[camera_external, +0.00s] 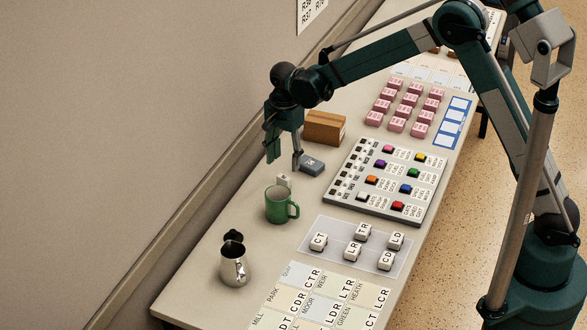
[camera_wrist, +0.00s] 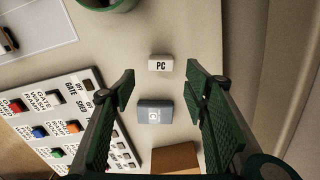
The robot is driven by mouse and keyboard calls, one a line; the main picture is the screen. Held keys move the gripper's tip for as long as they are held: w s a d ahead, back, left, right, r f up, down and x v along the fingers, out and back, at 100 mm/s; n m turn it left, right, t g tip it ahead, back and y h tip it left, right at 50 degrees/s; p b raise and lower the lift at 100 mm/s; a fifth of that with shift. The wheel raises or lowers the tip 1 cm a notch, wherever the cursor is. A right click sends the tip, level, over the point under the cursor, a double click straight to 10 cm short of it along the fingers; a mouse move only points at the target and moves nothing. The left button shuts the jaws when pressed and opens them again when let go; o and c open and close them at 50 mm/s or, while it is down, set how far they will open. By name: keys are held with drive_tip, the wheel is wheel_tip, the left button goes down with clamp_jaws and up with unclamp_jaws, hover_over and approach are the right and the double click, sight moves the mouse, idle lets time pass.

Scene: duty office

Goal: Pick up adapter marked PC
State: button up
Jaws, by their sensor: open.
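The adapter marked PC (camera_wrist: 160,63) is a small white block lying on the table, its black letters readable in the wrist view. In the external view it shows as a small pale block (camera_external: 284,180) just behind the green mug. My gripper (camera_wrist: 160,92) is open and empty, its two green fingers spread wide, with the PC adapter beyond the fingertips and between their lines. In the external view my gripper (camera_external: 284,160) hangs above the table, close to the adapter. A grey box (camera_wrist: 155,112) lies between the fingers in the wrist view; it also shows in the external view (camera_external: 312,165).
A green mug (camera_external: 277,206) stands close to the adapter. A brown box (camera_external: 324,127) is behind the grey box. A button panel (camera_external: 385,215) lies to the right. A metal pitcher (camera_external: 234,266) and a tray of lettered blocks (camera_external: 340,263) are nearer the front.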

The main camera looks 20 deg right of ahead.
sight(284, 177)
drive_tip(key=shift+f, duration=0.15)
drive_tip(key=shift+f, duration=1.2)
drive_tip(key=shift+f, duration=0.1)
drive_tip(key=shift+a+f+b, duration=0.15)
drive_tip(key=shift+f+b, duration=0.4)
drive_tip(key=shift+f, duration=1.95)
drive_tip(key=c, duration=0.9)
